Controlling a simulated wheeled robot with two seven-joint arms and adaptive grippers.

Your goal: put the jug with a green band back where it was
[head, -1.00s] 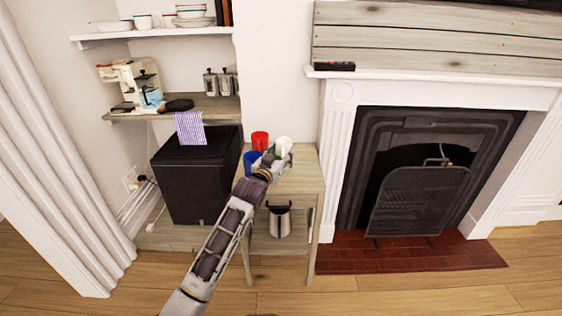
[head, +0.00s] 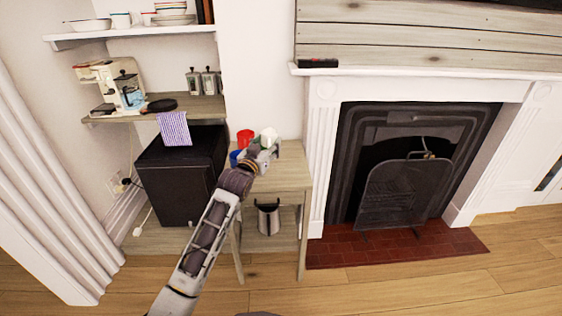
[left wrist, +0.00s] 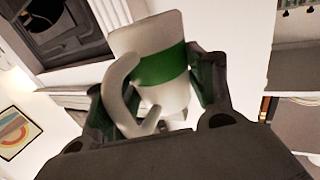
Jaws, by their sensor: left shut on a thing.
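The jug with a green band (left wrist: 165,65) is white with a handle on its left side in the left wrist view. My left gripper (left wrist: 155,95) is shut on it, with a finger on either side. In the head view the jug (head: 268,136) shows small and pale at the tip of my left gripper (head: 262,150), over the small wooden table (head: 290,172). I cannot tell whether it touches the tabletop. The gripper partly hides its lower part. My right gripper is not in view.
A red cup (head: 245,137) and a blue cup (head: 234,158) stand at the table's left, close to my gripper. A metal pot (head: 268,217) is on the lower shelf. A black cabinet (head: 178,175) stands left, a fireplace (head: 415,165) right. The tabletop's right side is clear.

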